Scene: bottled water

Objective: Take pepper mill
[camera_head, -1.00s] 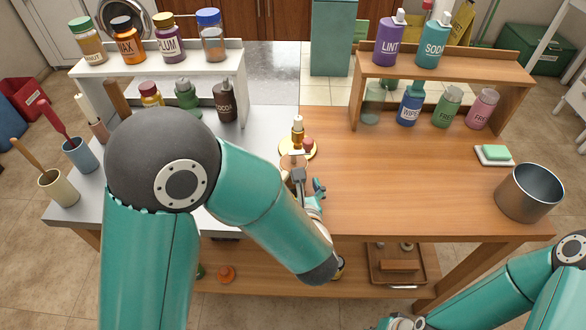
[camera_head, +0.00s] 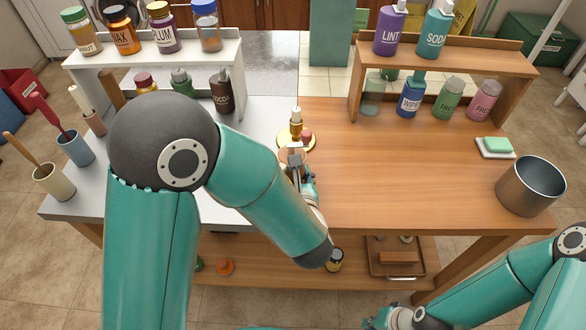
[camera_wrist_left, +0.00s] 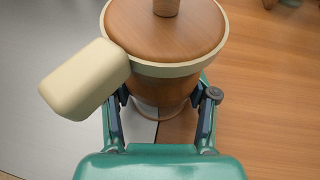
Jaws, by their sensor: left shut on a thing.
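The pepper mill (camera_wrist_left: 175,35), as I take it, is a brown wooden body with a cream rim, a round knob on its lid and a cream block at its left in the left wrist view. My left gripper (camera_wrist_left: 162,110) is shut on its body, with a finger on each side. In the head view the mill (camera_head: 291,158) shows only in part, behind my left gripper (camera_head: 299,174). It is upright near the seam of the grey and wooden tops. My right gripper (camera_head: 388,318) is low at the bottom edge; its fingers are not clear.
Just behind the mill, a gold saucer (camera_head: 312,141) holds a small amber bottle (camera_head: 296,122) and a red item. A white shelf (camera_head: 90,70) and a wooden shelf (camera_head: 450,60) carry bottles. A metal pot (camera_head: 530,187) stands at right. The wooden top between is clear.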

